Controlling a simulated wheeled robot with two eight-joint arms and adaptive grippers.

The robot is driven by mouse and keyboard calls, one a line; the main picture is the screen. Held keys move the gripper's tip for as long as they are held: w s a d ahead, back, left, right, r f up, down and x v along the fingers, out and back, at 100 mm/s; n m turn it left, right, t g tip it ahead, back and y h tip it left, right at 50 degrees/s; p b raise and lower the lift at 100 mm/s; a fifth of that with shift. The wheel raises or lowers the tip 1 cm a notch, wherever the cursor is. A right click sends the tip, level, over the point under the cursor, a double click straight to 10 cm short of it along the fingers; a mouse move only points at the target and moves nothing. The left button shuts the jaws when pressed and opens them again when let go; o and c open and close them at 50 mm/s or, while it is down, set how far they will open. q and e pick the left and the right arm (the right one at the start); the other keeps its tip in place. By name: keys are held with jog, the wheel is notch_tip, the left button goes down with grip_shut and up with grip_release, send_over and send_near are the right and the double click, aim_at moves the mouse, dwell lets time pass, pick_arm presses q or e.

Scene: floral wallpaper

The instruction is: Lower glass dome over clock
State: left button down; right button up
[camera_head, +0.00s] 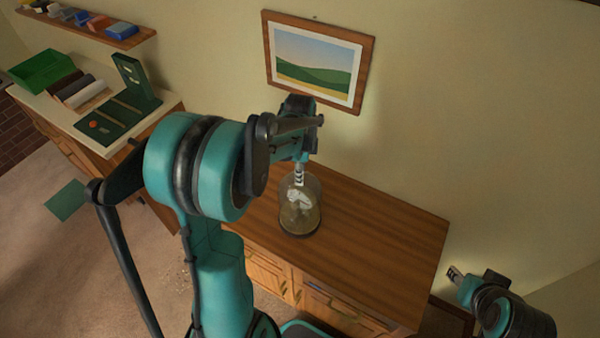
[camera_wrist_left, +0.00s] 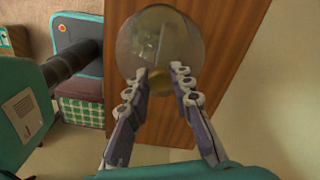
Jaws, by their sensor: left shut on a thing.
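The clear glass dome (camera_head: 313,213) stands upright at the wooden cabinet top, below my left gripper (camera_head: 299,172). The gripper points down and is shut on the dome's top knob. In the left wrist view, the dome (camera_wrist_left: 140,42) spreads out beyond the two fingertips of the left gripper (camera_wrist_left: 159,74), with a small brownish knob between them. A pale shape shows through the glass; I cannot make out the clock clearly. I cannot tell whether the dome's rim touches the surface. My right gripper (camera_head: 455,273) is off to the right, away from the dome; its jaws are too small to read.
The wooden cabinet top (camera_head: 385,235) is bare to the right of the dome. A framed landscape picture (camera_head: 314,68) hangs on the wall behind. At the far left, a counter carries a green box (camera_head: 42,70) and a dark green stand (camera_head: 128,95), under a shelf (camera_head: 92,27).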

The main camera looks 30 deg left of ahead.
pick_arm(q)
jog(key=c, duration=1.3)
grip_release()
jog(key=shift+o, duration=0.2)
notch_tip(320, 180, up, 12)
jog(key=s+d+f+n+t+b, duration=0.7)
jog(key=s+d+f+n+b, duration=0.5)
jog(key=f, duration=0.4)
jog(key=shift+s+n+b, duration=0.6)
jog(key=shift+b, duration=0.4)
